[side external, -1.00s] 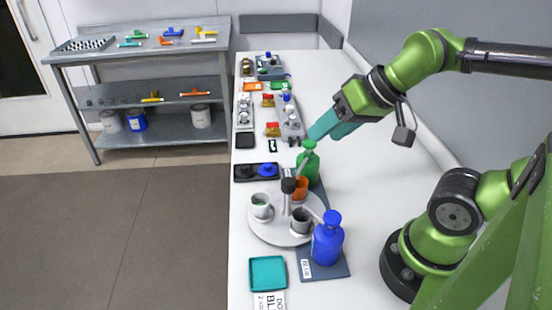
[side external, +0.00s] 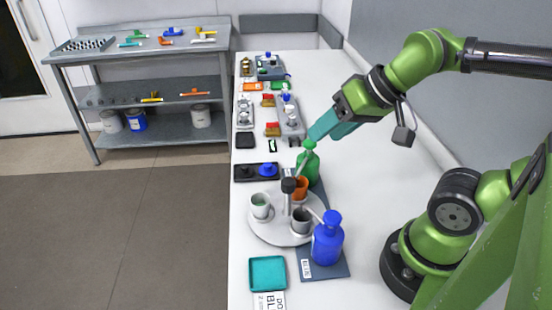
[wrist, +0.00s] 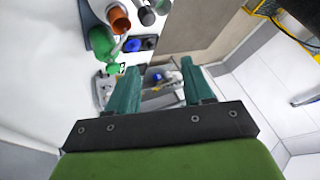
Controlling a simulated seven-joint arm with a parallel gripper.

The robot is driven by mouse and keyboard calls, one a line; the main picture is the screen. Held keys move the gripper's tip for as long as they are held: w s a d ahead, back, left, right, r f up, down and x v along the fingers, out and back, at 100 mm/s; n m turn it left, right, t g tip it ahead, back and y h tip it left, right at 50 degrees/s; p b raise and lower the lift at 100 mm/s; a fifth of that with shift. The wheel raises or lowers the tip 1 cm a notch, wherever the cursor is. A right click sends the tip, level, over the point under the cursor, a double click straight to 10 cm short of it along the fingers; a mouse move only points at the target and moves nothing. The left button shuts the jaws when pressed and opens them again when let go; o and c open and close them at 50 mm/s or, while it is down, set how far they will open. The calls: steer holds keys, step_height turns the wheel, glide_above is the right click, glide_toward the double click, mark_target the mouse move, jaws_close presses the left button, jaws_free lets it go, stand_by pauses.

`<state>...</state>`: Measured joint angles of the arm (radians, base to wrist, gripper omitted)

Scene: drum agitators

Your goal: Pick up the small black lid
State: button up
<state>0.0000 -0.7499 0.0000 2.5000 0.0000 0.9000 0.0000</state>
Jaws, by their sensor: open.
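The small black lid (side external: 245,171) sits at the left end of a dark tray (side external: 256,179), beside a blue lid (side external: 268,170). In the wrist view the black lid (wrist: 149,43) is at the upper middle, beyond the fingertips, with the blue lid (wrist: 132,45) to its left. My gripper (side external: 318,134) is high above the table, to the right of the tray and above the green bottle (side external: 308,166). In the wrist view its teal fingers (wrist: 159,72) are wide apart with nothing between them.
A round turntable (side external: 270,233) with white, dark and orange cups stands in front of the tray. A blue bottle (side external: 327,242) and a teal tray (side external: 268,273) are nearer the camera. Grey parts trays (side external: 291,123) lie behind.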

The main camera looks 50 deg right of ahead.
steer(key=shift+o, duration=0.5)
steer(key=n+g+h, duration=0.2)
steer(key=n+g, duration=0.2)
steer(key=g, duration=0.3)
glide_above(244, 166)
steer(key=f, duration=1.1)
steer(key=d+f, duration=0.1)
steer(key=f, duration=0.5)
steer(key=shift+s, duration=0.4)
steer(key=shift+w+a+f, duration=0.15)
steer(key=shift+f, duration=0.85)
steer(key=shift+w+a+f, duration=0.1)
steer(key=shift+a+f, duration=0.05)
steer(key=shift+f, duration=0.9)
steer(key=shift+w+a+f, duration=0.15)
steer(key=shift+f, duration=0.85)
